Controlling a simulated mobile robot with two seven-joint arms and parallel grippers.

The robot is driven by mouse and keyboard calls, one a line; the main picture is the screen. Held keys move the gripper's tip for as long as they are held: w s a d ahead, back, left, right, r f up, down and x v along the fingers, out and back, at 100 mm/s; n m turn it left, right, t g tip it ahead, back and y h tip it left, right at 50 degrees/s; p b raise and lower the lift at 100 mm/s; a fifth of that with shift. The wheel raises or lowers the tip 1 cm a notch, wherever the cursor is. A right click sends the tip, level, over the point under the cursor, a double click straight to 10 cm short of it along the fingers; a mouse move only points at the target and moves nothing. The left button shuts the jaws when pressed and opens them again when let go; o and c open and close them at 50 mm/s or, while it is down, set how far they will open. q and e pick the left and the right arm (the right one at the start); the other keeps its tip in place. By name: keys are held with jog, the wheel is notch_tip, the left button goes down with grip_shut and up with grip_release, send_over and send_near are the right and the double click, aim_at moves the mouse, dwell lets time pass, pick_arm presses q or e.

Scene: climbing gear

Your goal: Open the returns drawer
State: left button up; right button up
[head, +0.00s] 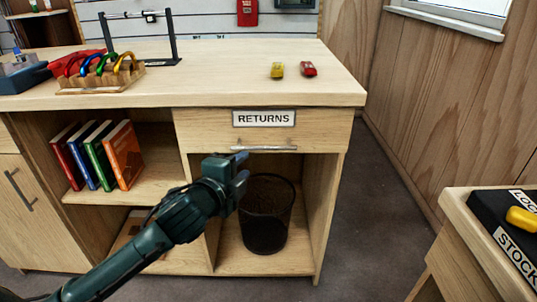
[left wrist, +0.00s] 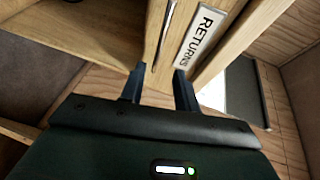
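The returns drawer (head: 325,130) is a light wood front under the counter top, with a white RETURNS label (head: 264,118). It looks shut. Its thin metal bar handle (head: 264,148) runs level along the lower part of the front. My left gripper (head: 243,166) is just below and in front of the handle's left end. In the left wrist view the two dark fingers (left wrist: 157,85) are apart with nothing between them. The handle (left wrist: 163,38) lies ahead of the gap, and the label (left wrist: 198,37) is to its right. My right gripper is out of view.
A black mesh bin (head: 266,215) stands in the open space below the drawer. Books (head: 122,155) stand on the shelf at left. A yellow item (head: 277,70) and a red item (head: 308,69) lie on the counter (head: 225,75). Floor (head: 375,215) is clear at right.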

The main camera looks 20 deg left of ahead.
aim_at(263, 149)
pick_arm(q)
jog(key=b+x, duration=0.2)
jog(key=x, duration=0.9)
jog(key=shift+w+f+b, duration=0.1)
jog(key=shift+w+b, duration=0.15)
jog(key=shift+b, duration=0.1)
jog(key=shift+w+d, duration=0.15)
jog(key=shift+w, duration=0.4)
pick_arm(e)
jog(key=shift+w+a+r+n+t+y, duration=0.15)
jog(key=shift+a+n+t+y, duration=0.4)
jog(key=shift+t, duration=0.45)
pick_arm(q)
jog(key=shift+c, duration=0.4)
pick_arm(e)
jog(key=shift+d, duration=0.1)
pick_arm(q)
grip_shut()
